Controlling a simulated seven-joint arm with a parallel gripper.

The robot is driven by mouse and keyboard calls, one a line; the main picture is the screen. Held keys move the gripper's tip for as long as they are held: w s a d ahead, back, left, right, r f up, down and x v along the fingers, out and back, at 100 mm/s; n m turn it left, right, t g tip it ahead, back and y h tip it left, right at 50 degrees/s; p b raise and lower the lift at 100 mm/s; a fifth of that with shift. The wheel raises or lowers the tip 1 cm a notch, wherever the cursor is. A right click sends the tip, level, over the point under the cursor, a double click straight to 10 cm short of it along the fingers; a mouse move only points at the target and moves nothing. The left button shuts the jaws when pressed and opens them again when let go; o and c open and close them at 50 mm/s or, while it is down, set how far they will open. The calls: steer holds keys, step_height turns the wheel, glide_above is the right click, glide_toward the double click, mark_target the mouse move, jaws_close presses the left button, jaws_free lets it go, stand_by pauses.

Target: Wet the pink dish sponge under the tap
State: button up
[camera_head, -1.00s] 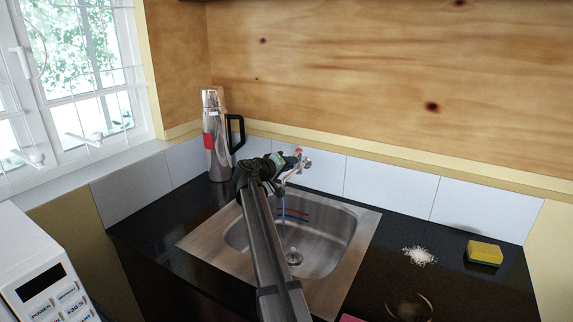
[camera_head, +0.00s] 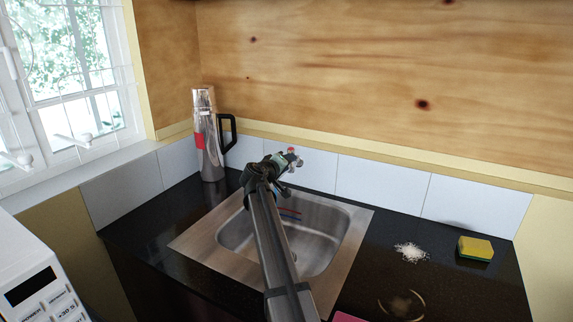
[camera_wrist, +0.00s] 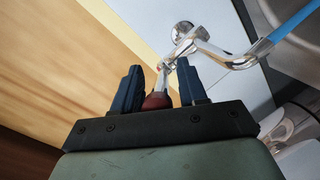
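The tap (camera_head: 291,160) with its red knob stands on the tiled wall behind the steel sink (camera_head: 335,240). In the wrist view the chrome tap (camera_wrist: 215,52) lies just beyond my fingers, and a blue water stream (camera_wrist: 292,22) leaves its spout. My gripper (camera_head: 280,163) is at the tap; in the wrist view my gripper (camera_wrist: 159,85) has its fingers apart around the red knob (camera_wrist: 157,101), with a small gap on the right. A pink flat thing (camera_head: 346,317) shows only partly at the bottom edge; I cannot tell whether it is the pink sponge.
A steel flask (camera_head: 208,140) with a black handle stands left of the tap. White grains (camera_head: 411,252), a yellow-green sponge (camera_head: 476,248) and a ring-shaped stain (camera_head: 402,304) are on the black counter at right. A white microwave (camera_head: 38,275) is at lower left.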

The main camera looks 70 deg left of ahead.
steer(key=v, duration=1.4)
steer(key=shift+w+a, duration=0.1)
stand_by(0.3)
